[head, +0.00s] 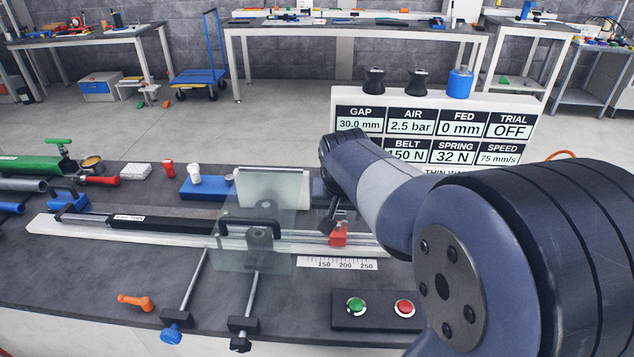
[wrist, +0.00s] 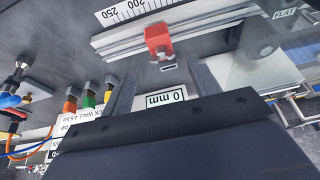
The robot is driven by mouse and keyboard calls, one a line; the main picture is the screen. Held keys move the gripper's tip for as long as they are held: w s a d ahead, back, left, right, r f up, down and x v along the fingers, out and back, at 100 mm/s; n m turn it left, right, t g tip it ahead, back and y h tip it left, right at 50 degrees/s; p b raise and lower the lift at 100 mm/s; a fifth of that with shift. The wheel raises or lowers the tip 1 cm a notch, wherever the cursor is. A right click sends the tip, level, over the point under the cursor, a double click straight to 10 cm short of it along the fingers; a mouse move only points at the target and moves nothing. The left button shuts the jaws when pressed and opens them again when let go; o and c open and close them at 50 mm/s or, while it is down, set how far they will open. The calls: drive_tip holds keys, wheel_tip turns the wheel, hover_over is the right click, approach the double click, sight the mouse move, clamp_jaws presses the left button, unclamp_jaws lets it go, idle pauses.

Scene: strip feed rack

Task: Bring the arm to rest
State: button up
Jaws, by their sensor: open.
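My arm reaches in from the right in the head view, with its wrist over the right part of the bench. My gripper (head: 337,212) is small and partly hidden under the wrist, just above the red block (head: 339,235) on the pale rail (head: 80,228). In the wrist view my gripper (wrist: 165,82) is open, with dark jaws apart and nothing held between them. The red block (wrist: 158,40) lies beyond the jaws on the rail; I see a gap in this view.
A clear guard plate (head: 228,258) with a black handle stands left of my gripper. A display board (head: 430,165) stands behind the wrist. A button box (head: 380,308) with green and red buttons is in front. An orange lever (head: 136,301) lies at front left.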

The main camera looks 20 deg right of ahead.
sight(342, 230)
drive_tip(key=x, duration=1)
drive_tip(key=shift+f, duration=0.2)
drive_tip(key=shift+d+p, duration=0.35)
drive_tip(key=shift+d, duration=0.15)
drive_tip(key=shift+s+a+r, duration=0.15)
drive_tip(key=shift+s+r, duration=0.05)
drive_tip(key=shift+r, duration=0.1)
drive_tip(key=shift+f, duration=0.1)
